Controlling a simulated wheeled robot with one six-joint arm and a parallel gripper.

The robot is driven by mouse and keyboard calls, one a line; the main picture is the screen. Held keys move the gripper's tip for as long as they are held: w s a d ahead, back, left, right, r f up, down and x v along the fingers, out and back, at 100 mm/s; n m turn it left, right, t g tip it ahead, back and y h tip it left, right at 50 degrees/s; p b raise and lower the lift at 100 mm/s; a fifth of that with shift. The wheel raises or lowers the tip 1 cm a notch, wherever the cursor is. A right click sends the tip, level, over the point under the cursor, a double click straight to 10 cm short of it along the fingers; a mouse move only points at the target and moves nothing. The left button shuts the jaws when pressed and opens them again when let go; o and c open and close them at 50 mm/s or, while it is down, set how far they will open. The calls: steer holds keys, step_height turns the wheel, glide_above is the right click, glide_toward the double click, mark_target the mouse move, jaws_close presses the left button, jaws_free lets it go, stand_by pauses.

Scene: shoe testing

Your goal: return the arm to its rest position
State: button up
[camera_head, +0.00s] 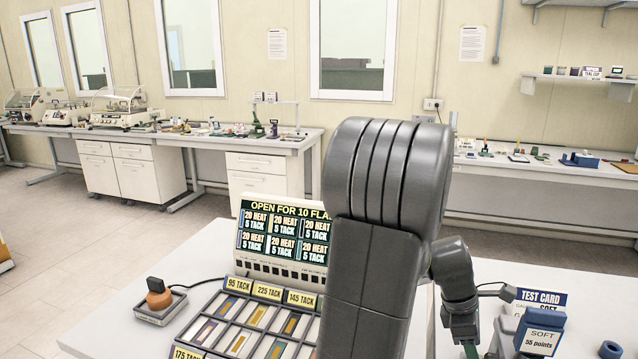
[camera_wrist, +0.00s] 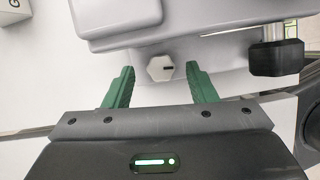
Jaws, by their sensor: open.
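My gripper (camera_wrist: 160,88) shows in the wrist view with its two green fingers spread apart and nothing between them. Beyond the fingers is a light grey machine part (camera_wrist: 210,45) with a white hexagonal knob (camera_wrist: 160,68) that appears between the fingertips; I cannot tell the gap to it. In the head view my dark grey arm rises in the middle and bends down to the right. My gripper (camera_head: 470,350) is cut off at the bottom edge there, with only a bit of green finger showing.
A sample tray (camera_head: 235,318) and a sign board (camera_head: 284,240) stand left of my arm on the white table (camera_head: 105,342). A black knob (camera_wrist: 277,57) shows in the wrist view.

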steer(key=v, duration=1.2)
steer(key=x, duration=1.3)
steer(key=shift+s+f, duration=0.1)
steer(key=shift+f, duration=0.1)
steer(key=shift+d+f+m, duration=0.15)
steer(key=shift+f+m, duration=0.15)
steer(key=shift+m+g+y+b, duration=0.4)
steer(key=shift+m+g+b, duration=0.15)
steer(key=shift+m, duration=0.55)
steer(key=w+a+r+n+t+h+b, duration=0.1)
steer(key=a+r+n+t+b, duration=0.25)
steer(key=r, duration=0.95)
steer(key=shift+n+g, duration=0.45)
steer(key=shift+g, duration=0.45)
steer(key=x, duration=0.3)
steer(key=a+x, duration=0.1)
steer(key=x, duration=0.7)
steer(key=shift+w+a+f, duration=0.15)
steer(key=shift+a+f, duration=0.1)
steer(key=shift+f, duration=0.05)
steer(key=shift+a, duration=0.1)
